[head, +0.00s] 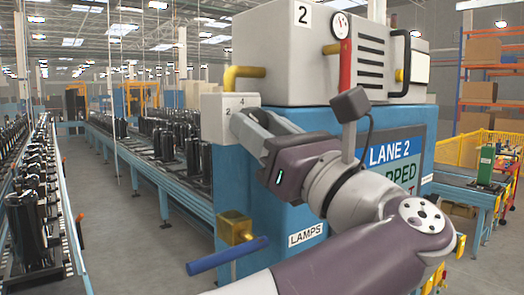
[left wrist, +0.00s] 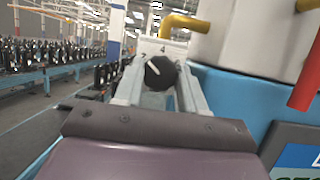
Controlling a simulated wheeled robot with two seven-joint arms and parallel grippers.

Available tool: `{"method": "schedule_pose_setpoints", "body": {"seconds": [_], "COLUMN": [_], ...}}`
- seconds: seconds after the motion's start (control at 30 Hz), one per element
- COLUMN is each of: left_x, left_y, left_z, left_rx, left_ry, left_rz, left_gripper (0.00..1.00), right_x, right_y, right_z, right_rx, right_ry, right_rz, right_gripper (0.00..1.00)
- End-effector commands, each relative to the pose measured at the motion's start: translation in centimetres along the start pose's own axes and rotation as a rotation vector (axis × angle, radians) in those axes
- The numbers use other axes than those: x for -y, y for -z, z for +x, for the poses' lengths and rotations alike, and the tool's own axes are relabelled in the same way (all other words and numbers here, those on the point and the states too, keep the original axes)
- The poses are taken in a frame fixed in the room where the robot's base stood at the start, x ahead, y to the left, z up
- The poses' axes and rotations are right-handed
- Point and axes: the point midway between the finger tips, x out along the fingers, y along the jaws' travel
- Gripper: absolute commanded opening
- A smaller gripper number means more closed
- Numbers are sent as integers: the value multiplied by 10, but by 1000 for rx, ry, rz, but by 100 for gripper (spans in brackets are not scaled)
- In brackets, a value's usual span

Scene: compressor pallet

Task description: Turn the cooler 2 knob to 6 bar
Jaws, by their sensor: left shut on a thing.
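The cooler (head: 285,45) is a grey-white box marked 2 on top of a blue cabinet (head: 385,115). A small light box (head: 213,105) with the figures 2 and 4 on its face stands at its left. In the left wrist view a round black knob (left wrist: 160,73) with a white pointer line sits between my left gripper's fingers (left wrist: 155,80). The pointer slants to the upper left; the scale figures are mostly hidden there. In the head view my left gripper (head: 240,125) reaches the box and hides the knob. My left gripper is shut on the knob. My right gripper is not in view.
A blue-handled brass valve (head: 235,230) sticks out below. Conveyors with black units (head: 160,140) run at left; the aisle floor (head: 145,235) is clear.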

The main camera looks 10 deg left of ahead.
Motion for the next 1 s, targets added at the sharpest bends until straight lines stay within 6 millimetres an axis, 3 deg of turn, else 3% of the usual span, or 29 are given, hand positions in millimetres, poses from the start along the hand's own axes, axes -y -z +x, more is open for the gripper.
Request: {"method": "schedule_pose_setpoints", "body": {"seconds": [0.03, 0.1, 0.3, 0.67, 1.0], "left_x": [-2, -2, -3, -4, -6], "left_y": [10, 10, 6, 0, -5], "left_z": [-4, -4, -3, 0, 2], "left_rx": [1, 4, 9, 22, 33], "left_ry": [10, 34, 108, 242, 368], "left_rz": [24, 78, 251, 569, 867], "left_gripper": [9, 9, 10, 9, 9], "right_x": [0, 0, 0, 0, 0], "right_y": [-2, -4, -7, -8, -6], "right_z": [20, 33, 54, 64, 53], "right_rx": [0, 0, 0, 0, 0], "right_ry": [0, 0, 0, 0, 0], "right_rz": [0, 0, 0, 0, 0], "right_gripper": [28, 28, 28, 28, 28]}}
